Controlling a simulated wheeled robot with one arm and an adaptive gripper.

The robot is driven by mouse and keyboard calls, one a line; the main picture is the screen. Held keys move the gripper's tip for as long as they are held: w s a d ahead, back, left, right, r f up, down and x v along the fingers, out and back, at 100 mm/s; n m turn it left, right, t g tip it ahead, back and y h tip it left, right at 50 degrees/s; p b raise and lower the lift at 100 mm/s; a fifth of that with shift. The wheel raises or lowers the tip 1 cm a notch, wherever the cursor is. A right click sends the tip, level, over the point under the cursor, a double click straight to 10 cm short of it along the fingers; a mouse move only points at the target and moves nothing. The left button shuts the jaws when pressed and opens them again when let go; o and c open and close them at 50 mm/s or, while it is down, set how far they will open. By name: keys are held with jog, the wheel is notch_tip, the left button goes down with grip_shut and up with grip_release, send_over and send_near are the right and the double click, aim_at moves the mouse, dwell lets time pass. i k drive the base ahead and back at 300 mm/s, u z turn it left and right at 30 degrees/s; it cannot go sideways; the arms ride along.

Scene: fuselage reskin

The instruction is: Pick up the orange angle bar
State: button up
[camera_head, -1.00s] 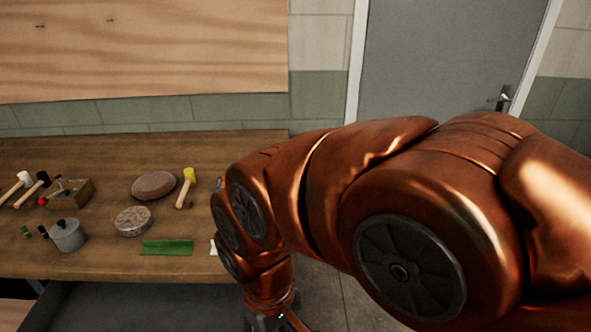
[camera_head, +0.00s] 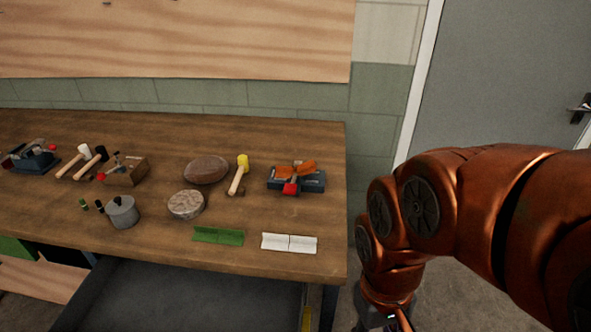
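I see no piece that I can clearly tell is an orange angle bar. A green angle bar (camera_head: 218,236) and a white angle bar (camera_head: 289,243) lie side by side near the bench's front edge. Orange parts (camera_head: 300,169) show on a dark blue tool (camera_head: 312,181) with a red knob, at the bench's right end. My gripper (camera_head: 384,325) is at the bottom edge, right of the bench and mostly cut off. A small orange sliver (camera_head: 404,319) shows beside it; I cannot tell what it is. The fingers are not shown.
The wooden bench (camera_head: 290,140) holds a yellow-headed mallet (camera_head: 239,175), a brown oval block (camera_head: 206,169), a round pale block (camera_head: 186,204), a grey pot (camera_head: 122,211) and more mallets. A dark open drawer or tray (camera_head: 190,300) lies below the front edge. A grey door (camera_head: 500,80) stands at right.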

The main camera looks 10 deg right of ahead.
aim_at(282, 172)
jog(key=u, duration=0.05)
jog(key=k, duration=0.5)
jog(key=z, duration=1.25)
jog(key=i, duration=1.25)
jog(key=u, duration=2.5)
